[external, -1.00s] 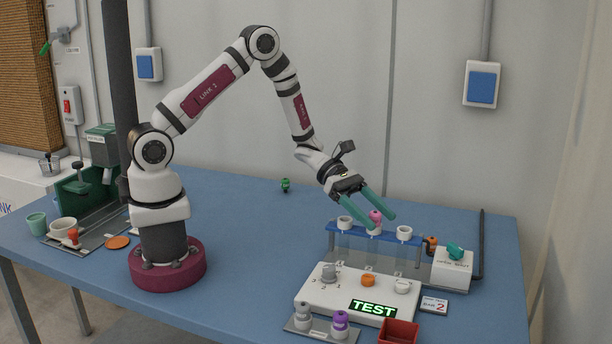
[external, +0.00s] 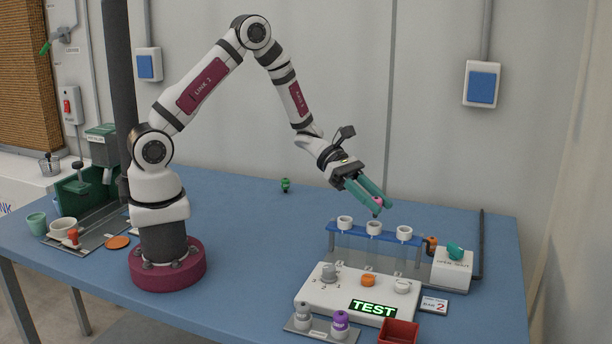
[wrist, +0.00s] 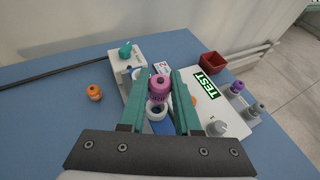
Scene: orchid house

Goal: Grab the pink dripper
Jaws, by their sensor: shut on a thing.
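The pink dripper (external: 377,202) is between the green fingers of my gripper (external: 376,200), above the rack of tubes (external: 345,237). In the wrist view the pink dripper (wrist: 160,86) shows between the two fingertips (wrist: 160,92), which are shut on it. Its lower tip hangs clear of the white-rimmed middle tube (external: 375,228) in the external view. The fingers hide part of its sides.
A white box with a lit TEST sign (external: 372,308) stands in front of the rack, near a red bin (external: 398,332). Grey and purple droppers (external: 340,321) stand on a small tray. An orange dripper (external: 432,243) and a teal one (external: 455,251) are at the right.

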